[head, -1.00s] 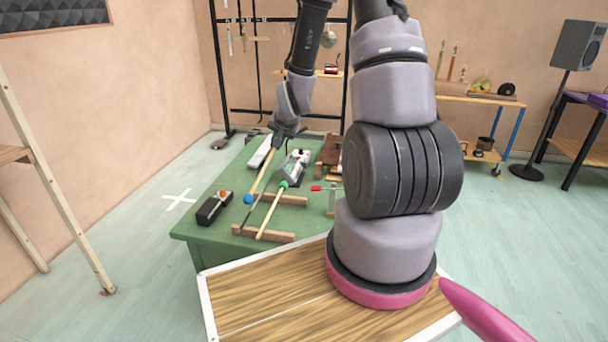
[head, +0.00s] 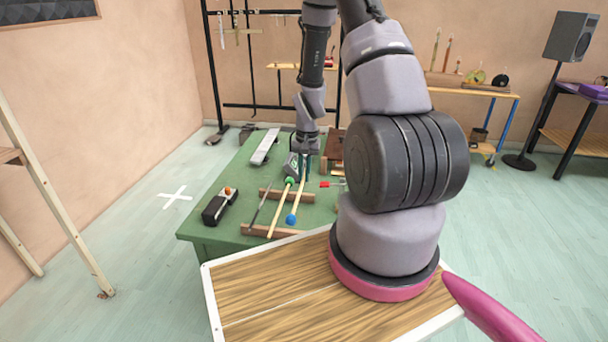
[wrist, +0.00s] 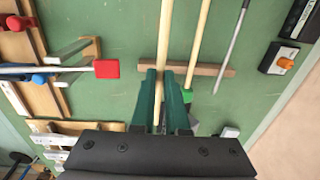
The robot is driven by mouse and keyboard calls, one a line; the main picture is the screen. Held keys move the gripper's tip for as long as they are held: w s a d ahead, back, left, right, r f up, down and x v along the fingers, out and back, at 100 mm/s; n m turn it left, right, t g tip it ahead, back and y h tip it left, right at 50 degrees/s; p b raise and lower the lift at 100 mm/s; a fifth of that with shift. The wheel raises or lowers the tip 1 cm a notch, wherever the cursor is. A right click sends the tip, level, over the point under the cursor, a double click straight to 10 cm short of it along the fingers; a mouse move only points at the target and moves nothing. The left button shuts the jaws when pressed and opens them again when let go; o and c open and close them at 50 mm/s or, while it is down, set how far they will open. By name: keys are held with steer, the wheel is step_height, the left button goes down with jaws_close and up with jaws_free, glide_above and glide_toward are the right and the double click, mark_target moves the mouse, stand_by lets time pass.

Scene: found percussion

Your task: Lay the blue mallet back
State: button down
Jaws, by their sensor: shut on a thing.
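My gripper (head: 304,172) is shut on the wooden shaft of the blue mallet (head: 291,219). In the wrist view, the shaft (wrist: 165,35) runs up from between the green fingers (wrist: 165,85); the blue head is outside that view. In the head view, the blue head points toward me, right of the green mallet (head: 280,209). The shaft crosses above the far wooden rest (head: 270,194) near its right end; I cannot tell if it touches. The near rest (head: 258,231) lies closer to me. The green mallet and a thin grey rod (head: 262,203) lie across both rests.
On the green table (head: 215,180), a black box with an orange knob (head: 220,207) stands left and a pale bar (head: 264,147) lies at the back. A red-tipped piece (head: 325,184) and wooden blocks are on the right. My wooden deck (head: 260,285) is in front.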

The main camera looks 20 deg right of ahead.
steer(key=shift+f, duration=3.2)
steer(key=shift+f, duration=0.3)
steer(key=c, duration=0.8)
jaws_free()
steer(key=shift+c, duration=0.2)
step_height(320, 180, up, 11)
steer(key=shift+s+d, duration=0.25)
steer(key=shift+f, duration=0.1)
